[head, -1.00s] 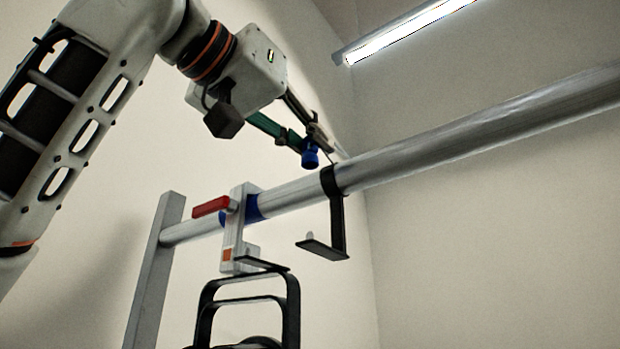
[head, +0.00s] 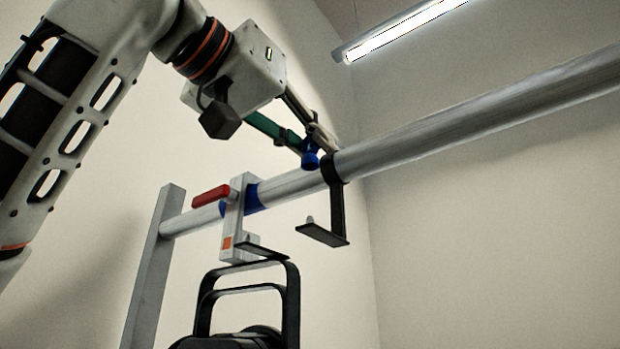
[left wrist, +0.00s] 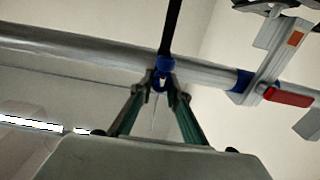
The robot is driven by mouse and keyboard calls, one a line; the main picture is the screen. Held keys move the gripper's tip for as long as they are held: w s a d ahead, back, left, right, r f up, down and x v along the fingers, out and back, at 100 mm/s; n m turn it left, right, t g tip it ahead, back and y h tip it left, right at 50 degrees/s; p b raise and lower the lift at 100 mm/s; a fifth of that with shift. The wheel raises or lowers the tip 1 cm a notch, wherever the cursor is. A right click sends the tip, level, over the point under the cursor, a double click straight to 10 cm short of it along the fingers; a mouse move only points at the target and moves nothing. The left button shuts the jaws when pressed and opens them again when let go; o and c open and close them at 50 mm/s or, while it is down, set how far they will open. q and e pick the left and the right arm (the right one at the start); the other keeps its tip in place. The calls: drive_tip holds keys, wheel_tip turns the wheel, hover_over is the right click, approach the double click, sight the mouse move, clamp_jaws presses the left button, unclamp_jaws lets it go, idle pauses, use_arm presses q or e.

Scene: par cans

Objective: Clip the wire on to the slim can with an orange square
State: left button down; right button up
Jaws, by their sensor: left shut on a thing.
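The can (head: 235,340) is black and hangs by its black yoke (head: 290,300) at the bottom of the head view. Its grey clamp (head: 236,215) carries an orange square (head: 227,242) and a red handle (head: 210,197), and sits on the metal pipe. My left gripper (head: 313,145) is shut on a small blue clip (head: 310,160), at the pipe's upper edge, right of the clamp. In the left wrist view the clip (left wrist: 164,66) is between the fingertips, and a thin line, perhaps the wire (left wrist: 153,118), runs down from it. My right gripper is not in view.
The metal pipe (head: 450,130) slopes up to the right from a grey post (head: 155,260). A black hook bracket (head: 336,205) hangs on it close to my left gripper. A lit tube lamp (head: 405,28) is above. Space right of the bracket below the pipe is clear.

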sight(309, 169)
use_arm(q)
drive_tip(key=shift+f, duration=0.35)
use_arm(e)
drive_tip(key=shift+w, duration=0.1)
use_arm(q)
drive_tip(key=shift+f+b, duration=0.7)
drive_tip(key=shift+f, duration=0.25)
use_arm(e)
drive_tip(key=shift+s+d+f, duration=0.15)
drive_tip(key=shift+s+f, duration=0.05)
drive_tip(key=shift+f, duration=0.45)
use_arm(q)
drive_tip(key=shift+f+b, duration=0.4)
drive_tip(key=shift+f, duration=0.5)
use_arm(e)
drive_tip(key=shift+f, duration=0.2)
use_arm(q)
drive_tip(key=shift+f, duration=0.45)
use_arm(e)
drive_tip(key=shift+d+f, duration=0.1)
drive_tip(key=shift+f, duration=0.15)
use_arm(q)
drive_tip(key=shift+a, duration=0.1)
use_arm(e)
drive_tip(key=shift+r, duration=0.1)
